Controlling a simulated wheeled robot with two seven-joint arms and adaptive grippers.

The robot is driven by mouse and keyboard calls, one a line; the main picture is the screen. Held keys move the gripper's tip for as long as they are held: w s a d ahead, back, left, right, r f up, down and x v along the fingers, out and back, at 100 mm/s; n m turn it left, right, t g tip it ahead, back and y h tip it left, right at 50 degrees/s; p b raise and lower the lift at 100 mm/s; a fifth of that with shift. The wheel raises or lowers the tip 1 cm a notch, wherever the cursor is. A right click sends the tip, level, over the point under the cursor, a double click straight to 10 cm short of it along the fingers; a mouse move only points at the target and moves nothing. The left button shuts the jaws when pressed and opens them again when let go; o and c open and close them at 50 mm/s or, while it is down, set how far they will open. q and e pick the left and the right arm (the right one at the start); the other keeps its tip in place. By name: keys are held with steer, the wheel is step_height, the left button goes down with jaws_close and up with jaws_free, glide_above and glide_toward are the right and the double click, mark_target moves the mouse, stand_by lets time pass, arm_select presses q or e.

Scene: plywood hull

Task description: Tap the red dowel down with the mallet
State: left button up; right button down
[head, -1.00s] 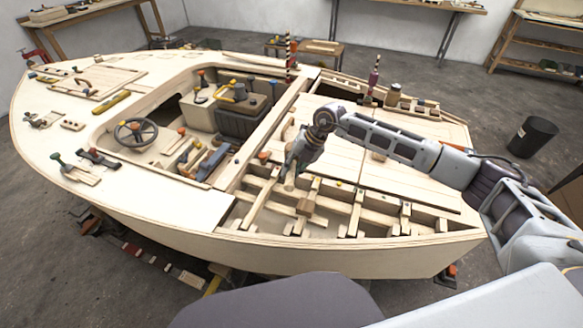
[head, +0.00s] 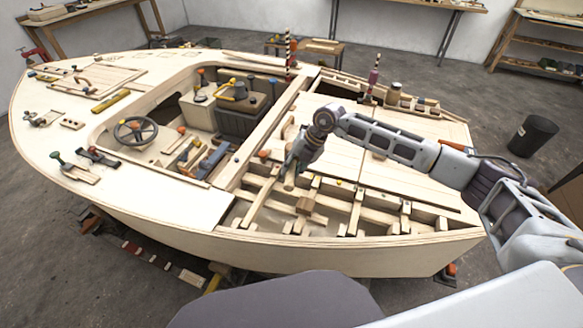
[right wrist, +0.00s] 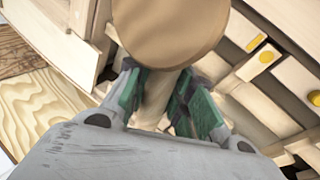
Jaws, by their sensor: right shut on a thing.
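The mallet shows in the right wrist view as a large round tan head (right wrist: 170,28) with a pale handle (right wrist: 155,100) below it. The green fingers of my right gripper (right wrist: 165,105) are shut on the handle. In the head view my right gripper (head: 296,164) is over the open framing of the hull, with a tan part of the mallet (head: 289,178) showing beneath it. A red-orange dowel top (head: 265,154) stands just left of the gripper in the head view. I do not make it out in the wrist view. My left gripper is not in view.
Yellow-topped dowels (right wrist: 265,57) show to the right in the wrist view. A brown block (head: 304,205) sits on the hull framing (head: 330,203). The cockpit with its steering wheel (head: 135,131) lies to the left. Decking (head: 410,175) lies under my right arm.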

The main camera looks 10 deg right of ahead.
steer(key=f, duration=0.1)
steer(key=f+b, duration=0.2)
steer(key=f, duration=0.1)
steer(key=shift+d, duration=0.3)
steer(key=shift+w+a+r+p, duration=0.1)
steer(key=shift+a+r+p, duration=0.25)
steer(key=shift+a+r, duration=0.1)
steer(key=shift+r, duration=0.3)
steer(key=shift+d+r+p, duration=0.25)
steer(key=shift+r+p, duration=0.75)
steer(key=shift+r, duration=0.1)
steer(key=shift+a+r+p, duration=0.15)
steer(key=shift+r+p, duration=0.25)
steer(key=shift+r, duration=0.2)
